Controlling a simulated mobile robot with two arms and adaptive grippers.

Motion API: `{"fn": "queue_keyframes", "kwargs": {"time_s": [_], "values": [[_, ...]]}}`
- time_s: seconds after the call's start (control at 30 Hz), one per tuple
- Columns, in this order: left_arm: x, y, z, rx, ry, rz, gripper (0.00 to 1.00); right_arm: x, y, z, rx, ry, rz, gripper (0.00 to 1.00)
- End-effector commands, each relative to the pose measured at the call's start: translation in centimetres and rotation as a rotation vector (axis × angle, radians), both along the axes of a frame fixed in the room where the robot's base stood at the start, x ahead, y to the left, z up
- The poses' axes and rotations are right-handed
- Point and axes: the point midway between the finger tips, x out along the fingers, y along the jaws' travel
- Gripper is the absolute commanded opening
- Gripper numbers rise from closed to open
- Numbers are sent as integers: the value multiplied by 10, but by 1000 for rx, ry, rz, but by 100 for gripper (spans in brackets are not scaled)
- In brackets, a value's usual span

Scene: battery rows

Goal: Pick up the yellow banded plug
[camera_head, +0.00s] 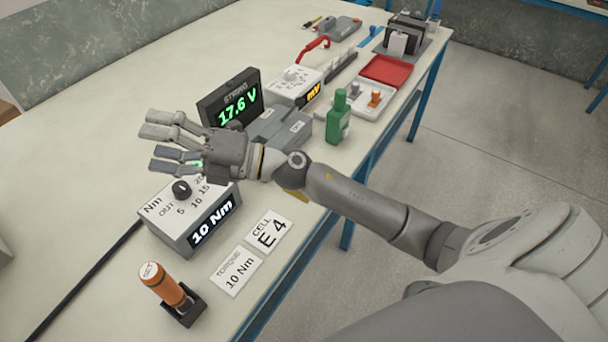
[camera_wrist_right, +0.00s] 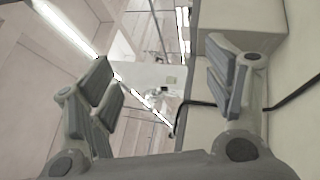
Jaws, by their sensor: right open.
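I cannot clearly make out a yellow banded plug. A small yellow patch (camera_head: 293,195) shows just under my right forearm, mostly hidden, and I cannot tell what it belongs to. A white tray (camera_head: 388,112) holds a grey plug (camera_head: 355,89) and an orange plug (camera_head: 375,98). My right gripper (camera_head: 150,142) is open and empty, above the table behind the torque box, fingers pointing left. In the right wrist view its fingers (camera_wrist_right: 165,88) are spread apart with nothing between them. My left gripper is not in view.
The torque box (camera_head: 165,228) reads 10 Nm, and the string display (camera_head: 232,98) reads 17.6 V. An orange-handled tool (camera_head: 163,285) stands in a black holder. A red tray (camera_head: 386,71) lies farther back. The left tabletop is mostly clear.

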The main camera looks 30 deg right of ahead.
Motion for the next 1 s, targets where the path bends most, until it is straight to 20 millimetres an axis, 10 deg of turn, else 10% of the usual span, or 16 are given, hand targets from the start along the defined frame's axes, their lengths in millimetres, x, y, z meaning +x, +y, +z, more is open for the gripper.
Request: {"fn": "queue_keyframes", "kwargs": {"time_s": [0.17,0.33,0.53,0.8,1.0], "values": [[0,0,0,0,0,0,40,-12,16,-40,-404,-150,224,75],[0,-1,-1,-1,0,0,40,-11,-16,-96,-819,-186,395,75],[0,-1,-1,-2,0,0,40,4,-115,-144,-1315,-79,523,75],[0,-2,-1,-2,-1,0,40,8,-259,-140,-1773,225,567,75],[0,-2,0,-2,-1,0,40,2,-295,-135,-1865,332,573,75]]}}
